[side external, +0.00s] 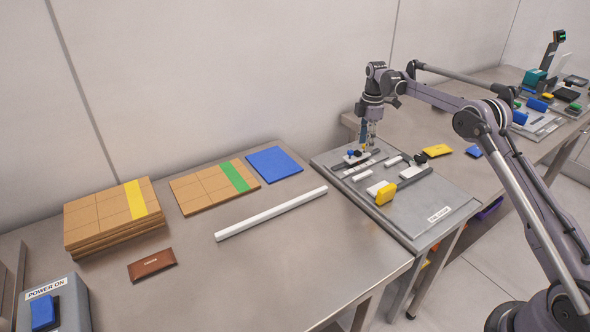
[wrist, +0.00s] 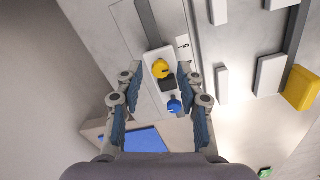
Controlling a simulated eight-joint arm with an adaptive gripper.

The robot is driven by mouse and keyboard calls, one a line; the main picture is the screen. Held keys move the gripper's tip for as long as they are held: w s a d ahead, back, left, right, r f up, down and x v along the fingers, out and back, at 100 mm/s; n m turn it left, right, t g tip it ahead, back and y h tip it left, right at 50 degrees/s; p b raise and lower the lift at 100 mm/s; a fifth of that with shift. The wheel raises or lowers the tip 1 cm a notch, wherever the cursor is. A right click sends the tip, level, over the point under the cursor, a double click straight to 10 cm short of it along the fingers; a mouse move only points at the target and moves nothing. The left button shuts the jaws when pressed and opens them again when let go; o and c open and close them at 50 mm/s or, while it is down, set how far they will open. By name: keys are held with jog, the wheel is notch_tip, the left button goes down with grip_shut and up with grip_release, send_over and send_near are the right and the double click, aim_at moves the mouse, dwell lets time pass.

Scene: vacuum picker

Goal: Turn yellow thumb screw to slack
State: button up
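The yellow thumb screw (wrist: 160,69) is a small round knob on a white carriage block (wrist: 154,95) in the wrist view. A blue knob (wrist: 174,106) sits beside it on the same block, with a dark piece between them. My gripper (wrist: 159,82) is open, one finger on each side of the block, with the yellow screw between the fingertips in the picture. No contact with the screw shows. In the side external view my gripper (side external: 369,141) points down over the block at the far end of the grey board (side external: 420,212); the yellow screw is hard to make out there.
Several white blocks and a yellow block (side external: 386,194) stand on the board near the carriage. A dark rail (wrist: 148,22) runs from the block. A blue plate (side external: 274,164), cartons (side external: 105,215) and a white bar (side external: 271,213) lie on the left table.

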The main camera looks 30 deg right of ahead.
jog(key=shift+r, duration=3.75)
jog(key=s+a+r+m+t, duration=0.4)
jog(key=s+a+r+m, duration=0.3)
jog(key=s+a+r, duration=0.6)
jog(key=s+a+f+m+t, duration=0.1)
jog(key=s+a+f+m, duration=0.1)
jog(key=s, duration=0.5)
jog(key=s+a+f+m+t, duration=0.1)
jog(key=s+a+f+m, duration=0.1)
jog(key=s+f, duration=0.2)
jog(key=s+a+f+m+t, duration=0.1)
jog(key=s+a+f+m, duration=0.2)
jog(key=s, duration=0.6)
jog(key=shift+s, duration=0.35)
